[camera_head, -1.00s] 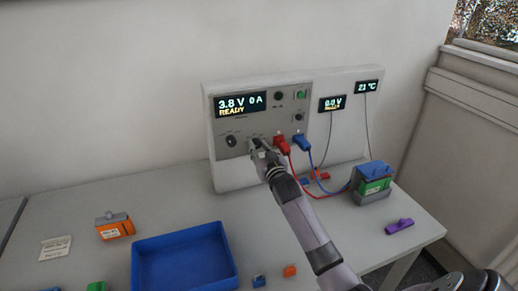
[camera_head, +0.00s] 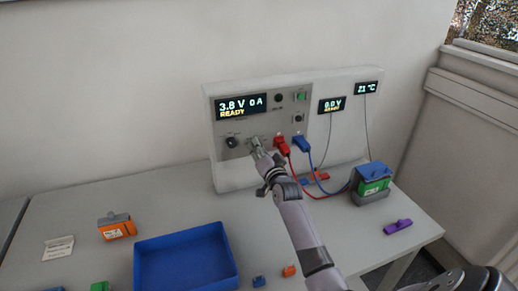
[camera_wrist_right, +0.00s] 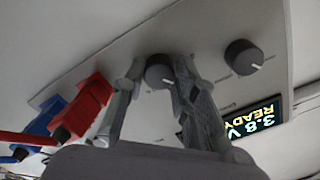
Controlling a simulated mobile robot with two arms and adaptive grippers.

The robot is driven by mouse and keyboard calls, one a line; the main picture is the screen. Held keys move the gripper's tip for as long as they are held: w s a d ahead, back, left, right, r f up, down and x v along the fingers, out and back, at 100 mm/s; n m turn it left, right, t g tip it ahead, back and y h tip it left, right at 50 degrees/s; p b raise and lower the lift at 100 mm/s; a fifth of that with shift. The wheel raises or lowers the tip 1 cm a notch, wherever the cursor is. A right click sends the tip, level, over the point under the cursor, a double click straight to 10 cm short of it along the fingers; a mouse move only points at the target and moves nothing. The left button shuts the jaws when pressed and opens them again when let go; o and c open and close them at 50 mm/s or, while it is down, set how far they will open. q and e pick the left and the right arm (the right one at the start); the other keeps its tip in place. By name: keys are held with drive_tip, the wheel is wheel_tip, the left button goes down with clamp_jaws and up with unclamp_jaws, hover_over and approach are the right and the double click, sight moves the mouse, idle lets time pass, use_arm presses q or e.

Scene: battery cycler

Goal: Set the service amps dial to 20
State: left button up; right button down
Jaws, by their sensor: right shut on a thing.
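The cycler panel (camera_head: 246,120) stands upright at the back of the table. Its main screen (camera_head: 241,105) reads 3.8 V, 0 A, READY. My right gripper (camera_head: 257,146) reaches the lower middle of the panel. In the right wrist view, my right gripper (camera_wrist_right: 155,85) has one finger on each side of a dark round dial (camera_wrist_right: 160,72) with a white pointer line, and is shut on it. In the head view the fingers largely hide this dial. A second dark dial (camera_wrist_right: 243,57) sits beside it, nearer the screen. The dial labels are too small to read. My left gripper is not in view.
A blue tray (camera_head: 187,237), an orange battery (camera_head: 117,227) and a purple piece (camera_head: 398,226) lie on the table. A green button (camera_head: 301,97) is higher up.

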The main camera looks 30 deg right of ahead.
drive_tip(key=shift+m+p, duration=0.4)
drive_tip(key=shift+m, duration=3.2)
drive_tip(key=c, duration=1.3)
unclamp_jaws()
drive_tip(key=v, duration=1.2)
